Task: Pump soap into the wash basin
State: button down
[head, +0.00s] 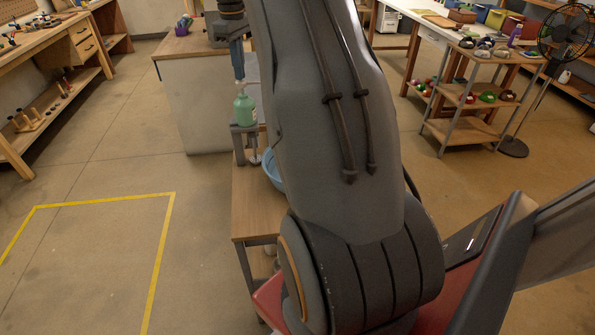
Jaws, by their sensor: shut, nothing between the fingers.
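A green soap bottle (245,111) stands upright on a small grey stand (243,130) left of my arm. My gripper (239,82) points down, shut and empty, right above the bottle's top. Its tips seem to be at the pump head, but whether they touch it is too small to tell. The blue wash basin (273,172) shows only as a sliver beside the bottle's stand. My arm hides most of it, and its inside is not visible.
A wooden bench (258,210) carries the stand. A cabinet (195,100) stands behind it. A workbench (60,40) is at the left; a shelf cart (470,95) and fan (565,35) are at the right. The floor with yellow tape (105,199) is clear.

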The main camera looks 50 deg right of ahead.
jog(key=shift+f, duration=0.95)
jog(key=shift+r, duration=0.15)
jog(key=shift+r+p, duration=0.6)
jog(key=shift+r, duration=0.55)
jog(key=shift+f, duration=0.15)
